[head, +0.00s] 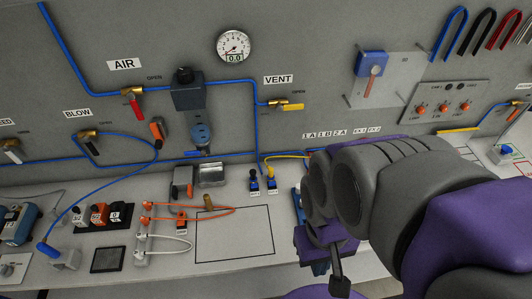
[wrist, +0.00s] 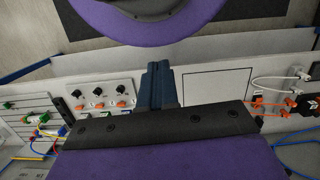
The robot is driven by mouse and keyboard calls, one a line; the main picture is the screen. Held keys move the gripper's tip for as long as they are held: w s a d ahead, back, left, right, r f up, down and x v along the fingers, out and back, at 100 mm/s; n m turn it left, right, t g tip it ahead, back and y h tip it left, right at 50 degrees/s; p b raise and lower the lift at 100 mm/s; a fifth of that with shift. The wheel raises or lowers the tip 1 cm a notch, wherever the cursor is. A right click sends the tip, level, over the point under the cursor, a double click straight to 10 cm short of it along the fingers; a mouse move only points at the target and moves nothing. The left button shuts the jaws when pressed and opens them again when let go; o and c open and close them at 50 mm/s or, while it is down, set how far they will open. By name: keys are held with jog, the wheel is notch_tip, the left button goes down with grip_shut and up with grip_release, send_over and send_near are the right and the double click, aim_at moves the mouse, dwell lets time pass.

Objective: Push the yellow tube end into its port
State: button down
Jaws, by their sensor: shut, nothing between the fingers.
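A yellow tube (head: 287,156) runs along the back of the bench in the head view, and its right part passes behind my arm. Yellow tubing (wrist: 40,134) also shows at the left edge of the wrist view, beside a block with green and white fittings (wrist: 28,112). I cannot tell which piece is the task's tube end, and its port is not clearly visible. My gripper (head: 320,268) is over the bench's front part, right of the outlined rectangle. In the wrist view my gripper (wrist: 161,70) has its dark blue fingers together, empty, apart from the tubing.
A blank outlined rectangle (head: 235,233) lies left of my gripper. Orange tubes (head: 185,208) loop at its left edge. Two small dark and blue fittings (head: 262,183) stand behind it. A knob panel (wrist: 98,98) is left of the fingers in the wrist view. Blue pipes line the wall.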

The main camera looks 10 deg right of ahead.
jog(key=n+t, duration=0.2)
jog(key=n, duration=0.3)
send_over(271, 169)
jog(key=f, duration=1.6)
jog(key=shift+s+a+f+b, duration=0.15)
jog(key=shift+s+a+b, duration=0.1)
jog(key=shift+a+b, duration=0.1)
jog(key=shift+w+d+f, duration=0.3)
jog(key=shift+d+f, duration=0.05)
jog(key=shift+f, duration=0.1)
jog(key=shift+f+b, duration=0.85)
jog(key=shift+f, duration=1.2)
